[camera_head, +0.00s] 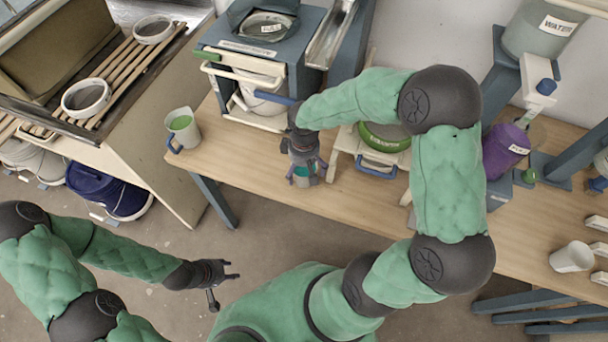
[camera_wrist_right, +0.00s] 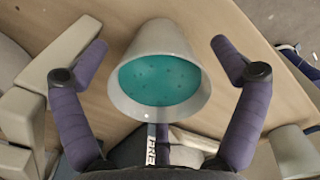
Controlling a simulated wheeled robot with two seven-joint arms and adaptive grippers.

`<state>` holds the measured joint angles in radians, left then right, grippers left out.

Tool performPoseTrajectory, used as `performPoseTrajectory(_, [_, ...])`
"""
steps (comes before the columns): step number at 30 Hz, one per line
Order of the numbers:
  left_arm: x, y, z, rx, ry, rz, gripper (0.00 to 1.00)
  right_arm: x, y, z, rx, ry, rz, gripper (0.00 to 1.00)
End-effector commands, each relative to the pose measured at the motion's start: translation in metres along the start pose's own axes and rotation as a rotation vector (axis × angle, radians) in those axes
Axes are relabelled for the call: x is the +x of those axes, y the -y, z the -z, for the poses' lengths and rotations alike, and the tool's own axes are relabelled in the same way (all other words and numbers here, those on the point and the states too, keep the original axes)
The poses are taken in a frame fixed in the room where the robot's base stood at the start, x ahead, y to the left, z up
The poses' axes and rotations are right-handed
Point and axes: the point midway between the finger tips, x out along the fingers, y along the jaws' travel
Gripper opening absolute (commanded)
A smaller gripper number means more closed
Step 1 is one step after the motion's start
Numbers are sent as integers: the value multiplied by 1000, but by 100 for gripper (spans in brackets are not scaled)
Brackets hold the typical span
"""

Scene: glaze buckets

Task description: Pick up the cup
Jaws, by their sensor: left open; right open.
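A light grey cup (camera_wrist_right: 190,52) with teal liquid inside stands on the wooden table, between the spread fingers of my right gripper (camera_wrist_right: 162,62) in the right wrist view. Gaps show between the cup and both fingers. In the head view my right gripper (camera_head: 306,168) is over this cup (camera_head: 302,181), hiding most of it; a bit of teal shows between the fingers. My left gripper (camera_head: 224,276) is open and empty, low over the floor in front of the table, away from the cup.
A pale cup with green contents and a blue handle (camera_head: 183,129) stands at the table's left end. A white frame with a bucket (camera_head: 260,88) and a green-rimmed container (camera_head: 384,138) flank my right gripper. A white cup (camera_head: 572,257) and purple jug (camera_head: 503,152) stand right.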

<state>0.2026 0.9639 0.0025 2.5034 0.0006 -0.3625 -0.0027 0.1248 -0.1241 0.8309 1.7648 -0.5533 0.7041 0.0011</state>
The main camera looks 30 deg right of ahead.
Motion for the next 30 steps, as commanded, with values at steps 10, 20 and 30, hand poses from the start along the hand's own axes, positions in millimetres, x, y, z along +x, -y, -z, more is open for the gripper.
performPoseTrajectory(10, [3,1,0,0,0,0,45,10,0,0,0,-1,-1,90])
performPoseTrajectory(20, [4,1,0,0,0,0,45,10,0,0,0,-1,-1,20])
performPoseTrajectory(30, [3,1,0,0,0,0,45,9,0,1,0,-3,-1,20])
